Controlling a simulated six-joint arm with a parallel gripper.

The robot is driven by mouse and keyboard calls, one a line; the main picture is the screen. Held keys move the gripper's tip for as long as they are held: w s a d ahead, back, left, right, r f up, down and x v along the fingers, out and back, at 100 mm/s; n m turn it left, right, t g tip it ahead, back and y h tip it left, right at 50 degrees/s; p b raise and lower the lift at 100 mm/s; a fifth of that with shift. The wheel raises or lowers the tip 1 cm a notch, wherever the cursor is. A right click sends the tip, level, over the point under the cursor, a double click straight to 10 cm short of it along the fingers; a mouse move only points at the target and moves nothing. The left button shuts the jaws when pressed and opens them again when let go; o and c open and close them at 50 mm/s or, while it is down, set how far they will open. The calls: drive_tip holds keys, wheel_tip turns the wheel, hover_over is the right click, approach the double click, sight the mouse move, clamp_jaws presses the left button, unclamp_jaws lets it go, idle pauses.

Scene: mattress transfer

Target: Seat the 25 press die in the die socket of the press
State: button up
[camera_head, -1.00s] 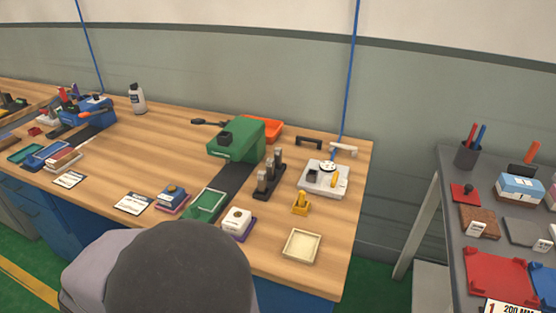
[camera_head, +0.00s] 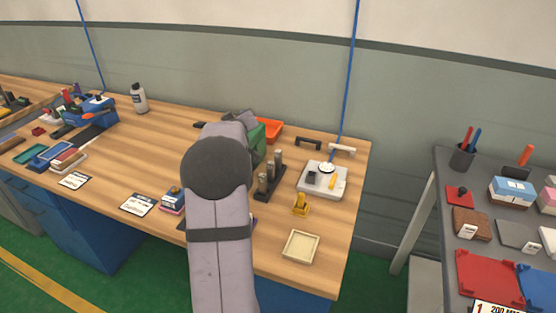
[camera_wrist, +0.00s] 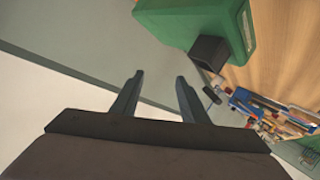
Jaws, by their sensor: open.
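The green press (camera_head: 272,131) stands near the back of the bench, mostly hidden behind my arm in the head view. In the wrist view the press (camera_wrist: 195,18) fills the upper middle, with a black block (camera_wrist: 209,53) on its side. I cannot make out the die socket. Several upright metal dies (camera_head: 277,158) stand in a dark rack right of my arm. I cannot tell which is the 25 die. My gripper (camera_wrist: 157,95) is open, with nothing between its fingers, beside the press; my arm hides it in the head view.
A white device (camera_head: 322,181) with a round dial stands right of the dies. A yellow stand (camera_head: 301,204) and a cream tray (camera_head: 300,246) are in front of it. An orange bin (camera_head: 270,128) is behind the press. Bare bench (camera_head: 150,160) lies left of my arm.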

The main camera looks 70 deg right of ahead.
drive_tip(key=s+d+f+m+g+h, duration=0.2)
drive_tip(key=s+d+f+m+g, duration=0.15)
drive_tip(key=s+f+m, duration=0.35)
drive_tip(key=m+g+p, duration=0.1)
drive_tip(key=m+g, duration=0.2)
approach(279, 150)
drive_tip(key=shift+w+d+r+y, duration=0.25)
drive_tip(key=shift+d+r+y, duration=0.05)
drive_tip(key=shift+d+r, duration=0.3)
drive_tip(key=shift+m+g, duration=0.35)
drive_tip(key=shift+m, duration=0.15)
drive_tip(key=shift+a+f+p+x, duration=0.1)
drive_tip(key=shift+f+p+x, duration=0.2)
drive_tip(key=shift+x, duration=0.85)
drive_tip(key=shift+a+f+p+x, duration=0.15)
drive_tip(key=shift+p+x, duration=0.25)
drive_tip(key=shift+x, duration=0.75)
drive_tip(key=shift+f+p+x, duration=0.2)
drive_tip(key=shift+p+x, duration=0.15)
drive_tip(key=shift+x, duration=0.85)
drive_tip(key=shift+w, duration=0.1)
drive_tip(key=shift+c, duration=0.6)
clamp_jaws()
drive_tip(key=shift+r, duration=0.2)
